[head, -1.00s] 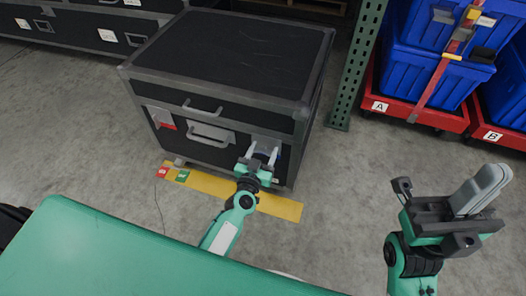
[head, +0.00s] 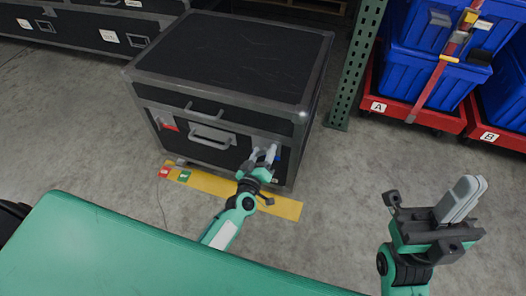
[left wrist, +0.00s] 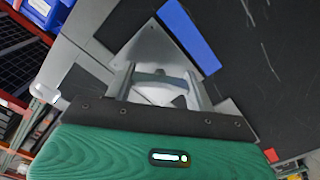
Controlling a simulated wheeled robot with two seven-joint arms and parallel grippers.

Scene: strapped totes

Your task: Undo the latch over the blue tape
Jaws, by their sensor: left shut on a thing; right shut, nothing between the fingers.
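The black case (head: 225,60) with grey metal edges stands on the floor. Blue tape (left wrist: 190,32) shows clearly on its front in the left wrist view, and only as a small patch in the head view (head: 277,154). A grey metal latch plate (left wrist: 150,50) lies beside the tape, tilted in the left wrist view. My left gripper (head: 265,154) is at the front's right side, its fingers shut on the latch's turning piece (left wrist: 160,78), which they partly hide. My right gripper (head: 462,199) is shut and empty, held over the floor at right.
Another latch sits over red tape (head: 171,126) at the case's left, with a grey handle (head: 211,137) between. A yellow floor strip (head: 225,187) runs before the case. A green post (head: 357,65) and red dollies (head: 400,107) with blue totes (head: 420,65) stand at right.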

